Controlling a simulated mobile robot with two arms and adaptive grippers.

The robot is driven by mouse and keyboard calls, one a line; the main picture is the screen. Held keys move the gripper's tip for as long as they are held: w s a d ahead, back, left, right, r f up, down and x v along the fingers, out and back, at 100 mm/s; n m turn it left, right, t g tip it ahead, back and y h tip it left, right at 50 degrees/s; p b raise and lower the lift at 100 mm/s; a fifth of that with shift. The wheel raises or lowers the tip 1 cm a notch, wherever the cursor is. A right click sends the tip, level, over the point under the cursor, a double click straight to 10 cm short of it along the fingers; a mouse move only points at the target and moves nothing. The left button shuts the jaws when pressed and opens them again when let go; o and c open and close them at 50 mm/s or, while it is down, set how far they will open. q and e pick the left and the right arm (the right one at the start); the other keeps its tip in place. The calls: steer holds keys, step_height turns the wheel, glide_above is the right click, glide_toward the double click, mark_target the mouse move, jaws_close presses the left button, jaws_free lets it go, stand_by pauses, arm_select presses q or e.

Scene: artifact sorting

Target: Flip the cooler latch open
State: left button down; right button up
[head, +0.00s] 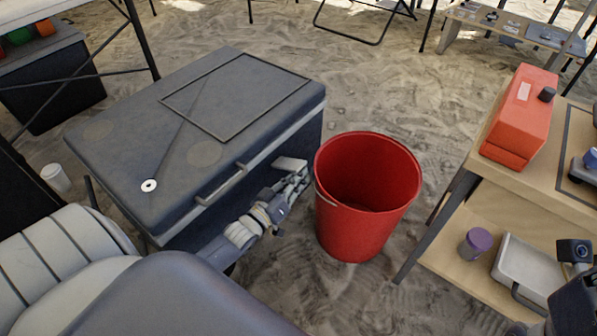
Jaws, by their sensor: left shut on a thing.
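The cooler (140,165) is a big dark grey box with its lid down, left of centre. A bar handle (220,186) runs along its front lid edge. My left gripper (296,178) is at the front side of the cooler, right of the handle. It is shut on a small grey piece, apparently the cooler latch (289,164); the fingers partly hide the contact. Part of my right arm shows at the lower right edge, and its finger state is unclear.
A red bucket (365,215) stands close to the right of my left gripper. A wooden shelf table on the right holds a red box (520,115), a purple-lidded jar (476,243) and a pale tray (528,272). A white cup (56,178) is left of the cooler. Sandy floor is open behind the bucket.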

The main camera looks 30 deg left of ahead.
arm_select(q)
steer(key=shift+f+m, duration=0.5)
steer(key=shift+m, duration=0.1)
steer(key=c, duration=1.7)
jaws_free()
steer(key=shift+s, duration=0.1)
steer(key=s, duration=0.8)
steer(key=s+a, duration=0.1)
steer(key=s, duration=0.2)
steer(key=shift+s, duration=0.4)
